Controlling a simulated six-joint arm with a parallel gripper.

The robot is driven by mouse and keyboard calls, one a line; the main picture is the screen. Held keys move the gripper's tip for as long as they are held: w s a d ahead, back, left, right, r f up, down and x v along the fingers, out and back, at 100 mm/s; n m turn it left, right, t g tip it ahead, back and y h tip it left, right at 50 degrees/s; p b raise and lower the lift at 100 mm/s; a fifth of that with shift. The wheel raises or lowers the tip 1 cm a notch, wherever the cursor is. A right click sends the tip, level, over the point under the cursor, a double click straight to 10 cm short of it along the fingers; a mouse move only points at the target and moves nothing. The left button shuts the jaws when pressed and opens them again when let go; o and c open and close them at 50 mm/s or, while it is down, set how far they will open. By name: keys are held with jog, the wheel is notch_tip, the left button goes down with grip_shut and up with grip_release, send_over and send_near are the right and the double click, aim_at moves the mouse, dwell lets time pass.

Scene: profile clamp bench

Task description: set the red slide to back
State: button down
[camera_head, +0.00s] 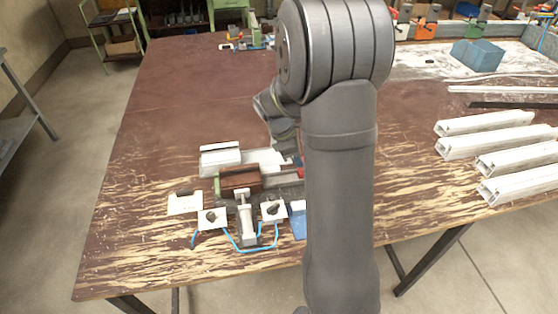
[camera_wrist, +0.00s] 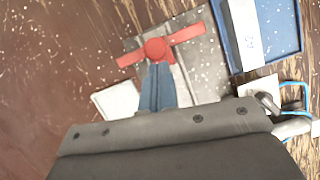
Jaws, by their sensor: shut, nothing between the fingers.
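The red slide (camera_wrist: 188,33) shows in the wrist view as a red bar with a round knob (camera_wrist: 155,48), lying across a grey plate (camera_wrist: 203,62). In the head view only a small red part (camera_head: 301,173) of it shows beside my arm. My gripper (camera_wrist: 156,68) is shut and empty, its blue fingers together. The fingertips are right at the knob in the wrist view; I cannot tell if they touch it. In the head view my gripper (camera_head: 290,158) is over the right end of the clamp fixture, partly hidden by my arm.
The clamp fixture has a brown block (camera_head: 240,180), a white profile (camera_head: 220,158) and blue hoses (camera_head: 238,248). A blue tray (camera_wrist: 283,30) lies beside the plate. White profiles (camera_head: 485,122) lie at the right. The table's left part is clear.

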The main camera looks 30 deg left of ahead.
jog(key=shift+w+d, duration=0.25)
jog(key=shift+d, duration=0.05)
jog(key=shift+r, duration=0.1)
jog(key=shift+a+r, duration=0.1)
jog(key=shift+r, duration=0.25)
jog(key=v, duration=0.9)
jog(key=shift+s+a, duration=0.25)
jog(key=shift+s, duration=0.05)
jog(key=x, duration=0.9)
jog(key=shift+w+d+f, duration=0.1)
jog(key=shift+w+d, duration=0.05)
jog(key=shift+w, duration=0.05)
